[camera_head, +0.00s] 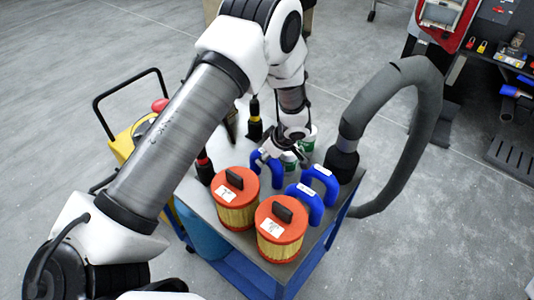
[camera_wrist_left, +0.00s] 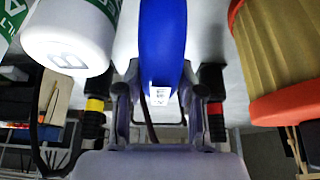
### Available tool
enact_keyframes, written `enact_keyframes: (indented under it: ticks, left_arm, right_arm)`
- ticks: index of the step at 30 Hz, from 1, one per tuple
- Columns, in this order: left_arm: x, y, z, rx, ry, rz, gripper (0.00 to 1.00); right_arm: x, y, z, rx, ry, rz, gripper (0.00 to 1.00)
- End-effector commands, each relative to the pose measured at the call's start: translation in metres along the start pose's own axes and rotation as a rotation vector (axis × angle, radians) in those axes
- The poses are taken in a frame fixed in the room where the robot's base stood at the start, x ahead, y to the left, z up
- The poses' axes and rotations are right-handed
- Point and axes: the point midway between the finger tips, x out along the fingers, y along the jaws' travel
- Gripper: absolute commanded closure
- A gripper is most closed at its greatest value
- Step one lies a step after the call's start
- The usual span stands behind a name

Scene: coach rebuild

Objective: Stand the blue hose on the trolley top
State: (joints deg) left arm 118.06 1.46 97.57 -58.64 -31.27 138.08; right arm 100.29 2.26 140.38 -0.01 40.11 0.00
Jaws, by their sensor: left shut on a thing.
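My left gripper (camera_head: 272,155) reaches down over the trolley top (camera_head: 200,190) and is shut on a blue hose (camera_head: 265,172), a bent U-shaped piece. The hose is upright, partly hidden by the gripper; I cannot tell whether it touches the top. In the left wrist view the held blue hose (camera_wrist_left: 162,45), with a small white label, is between the two fingers of the left gripper (camera_wrist_left: 161,95). Two more blue hoses (camera_head: 322,182) (camera_head: 304,203) stand to the right on the trolley top. My right gripper is not in view.
Two orange-and-yellow filters (camera_head: 236,212) (camera_head: 281,243) stand at the trolley's front. Dark bottles (camera_head: 254,128) (camera_head: 204,168) and white-green containers (camera_head: 307,139) stand around the gripper. A thick grey hose (camera_head: 425,90) arches at right. A yellow cart (camera_head: 128,140) is at left.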

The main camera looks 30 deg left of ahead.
Motion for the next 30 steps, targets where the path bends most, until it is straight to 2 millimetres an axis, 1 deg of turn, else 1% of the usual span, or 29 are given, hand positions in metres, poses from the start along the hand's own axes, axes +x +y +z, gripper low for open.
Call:
enact_keyframes:
  ticks: [5,11,12,14,23,26,28,30]
  left_arm:
    - [0.0,0.001,0.0,0.0,0.001,0.002,1.0]
    - [0.004,0.001,0.002,-0.001,0.0,0.002,1.0]
    - [0.004,0.0,0.002,-0.001,0.0,0.001,0.59]
    - [0.003,0.0,0.001,0.0,0.0,0.001,0.37]
    - [0.002,0.0,0.001,0.0,0.0,0.001,0.37]
    - [-0.003,0.0,-0.002,0.0,0.001,0.001,0.37]
    - [-0.008,0.002,0.001,0.0,0.002,0.005,0.37]
    - [-0.022,0.002,0.001,-0.002,0.002,0.006,0.37]
  right_arm:
    - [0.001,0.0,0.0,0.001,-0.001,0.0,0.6]
    - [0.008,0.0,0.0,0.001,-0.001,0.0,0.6]
    - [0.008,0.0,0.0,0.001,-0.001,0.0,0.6]
    - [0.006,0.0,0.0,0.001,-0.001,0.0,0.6]
    - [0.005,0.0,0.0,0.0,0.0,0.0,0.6]
    - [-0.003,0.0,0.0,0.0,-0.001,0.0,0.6]
    - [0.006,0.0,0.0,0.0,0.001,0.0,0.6]
    - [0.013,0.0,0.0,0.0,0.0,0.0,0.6]
